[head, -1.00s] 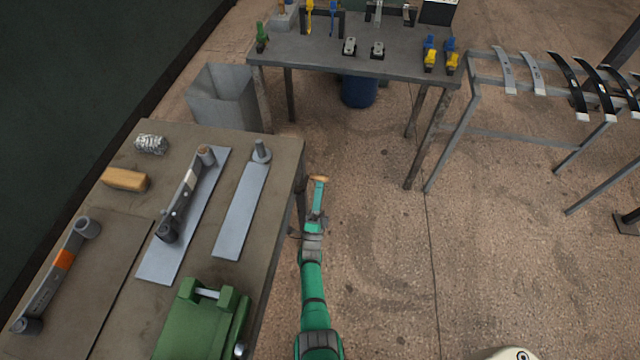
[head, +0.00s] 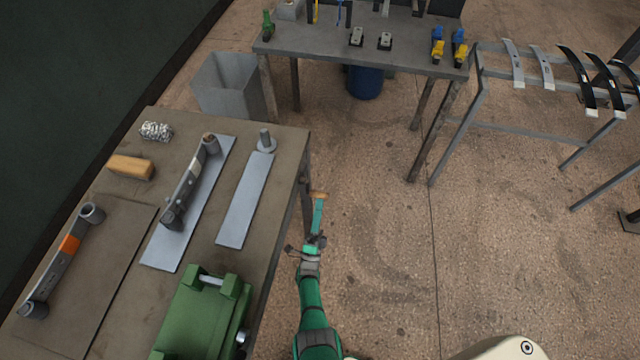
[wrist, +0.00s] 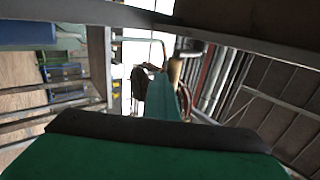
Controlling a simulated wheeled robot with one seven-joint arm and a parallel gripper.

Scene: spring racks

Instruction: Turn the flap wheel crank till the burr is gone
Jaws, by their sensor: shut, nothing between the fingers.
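My gripper (head: 319,198) is at the end of my teal arm, beside the right edge of the workbench (head: 283,205) and over the floor. It is shut and appears empty. A small tan piece shows at its tip; I cannot tell whether it belongs to the gripper. In the wrist view, a tan piece (wrist: 175,70) shows beyond the teal arm. I cannot make out a flap wheel or its crank in either view. A grey leaf with rolled eyes (head: 188,182) lies on a pale plate, and another with an orange band (head: 66,247) lies at left. No burr can be made out.
On the bench are a green vise (head: 205,315), a wooden block (head: 130,167), a silvery coiled roll (head: 156,131) and a plate with a post (head: 245,205). A grey bin (head: 228,85) and a back table (head: 400,62) stand behind, a leaf rack (head: 480,85) at right.

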